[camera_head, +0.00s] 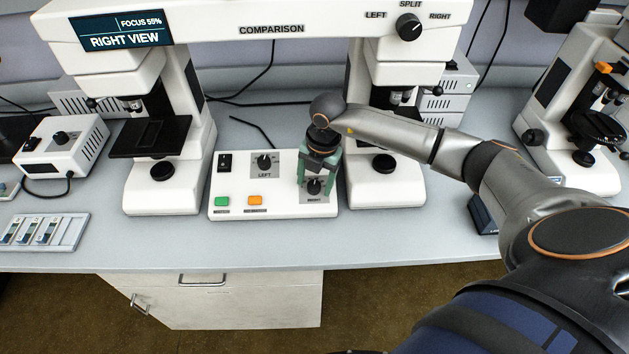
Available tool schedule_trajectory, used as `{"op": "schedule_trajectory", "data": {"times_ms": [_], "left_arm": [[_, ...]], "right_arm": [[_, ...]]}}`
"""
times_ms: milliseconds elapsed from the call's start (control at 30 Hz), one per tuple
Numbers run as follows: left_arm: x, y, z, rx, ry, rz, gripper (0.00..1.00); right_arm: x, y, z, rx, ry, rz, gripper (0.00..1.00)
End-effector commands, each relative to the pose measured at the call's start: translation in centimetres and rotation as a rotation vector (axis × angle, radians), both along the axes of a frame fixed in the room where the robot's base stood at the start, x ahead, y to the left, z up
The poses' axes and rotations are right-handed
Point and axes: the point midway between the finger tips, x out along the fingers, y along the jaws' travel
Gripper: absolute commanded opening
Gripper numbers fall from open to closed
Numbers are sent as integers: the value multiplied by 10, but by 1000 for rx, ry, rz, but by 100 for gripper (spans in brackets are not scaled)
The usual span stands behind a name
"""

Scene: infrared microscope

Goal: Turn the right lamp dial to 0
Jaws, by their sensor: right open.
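The right lamp dial (315,187) is a small black knob at the right end of the white control box (282,211), above the label RIGHT. My right gripper (317,188) reaches down over it from above, with its green fingers apart on either side of the knob. I cannot tell whether the fingers touch the knob. The knob's setting is too small and too covered to read. The left lamp dial (264,162) sits on the same box, above the label LEFT. My left gripper is not in view.
The box also carries a black switch (225,163), a green button (222,201) and an orange button (255,200). White microscope columns stand on both sides of it. A slide tray (78,232) lies at the left. The bench front (300,246) is clear.

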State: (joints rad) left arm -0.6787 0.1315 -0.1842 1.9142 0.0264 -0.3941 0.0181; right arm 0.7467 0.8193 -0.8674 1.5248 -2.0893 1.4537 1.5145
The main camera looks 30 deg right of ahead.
Motion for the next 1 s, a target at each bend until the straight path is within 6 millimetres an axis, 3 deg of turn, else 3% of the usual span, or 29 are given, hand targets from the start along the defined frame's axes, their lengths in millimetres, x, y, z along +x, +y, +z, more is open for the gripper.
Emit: {"op": "schedule_trajectory", "data": {"times_ms": [333,1000], "left_arm": [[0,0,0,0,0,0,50],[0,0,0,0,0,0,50]], "right_arm": [[1,0,-4,0,-1,1,72],[1,0,-4,1,-1,0,0]]}}
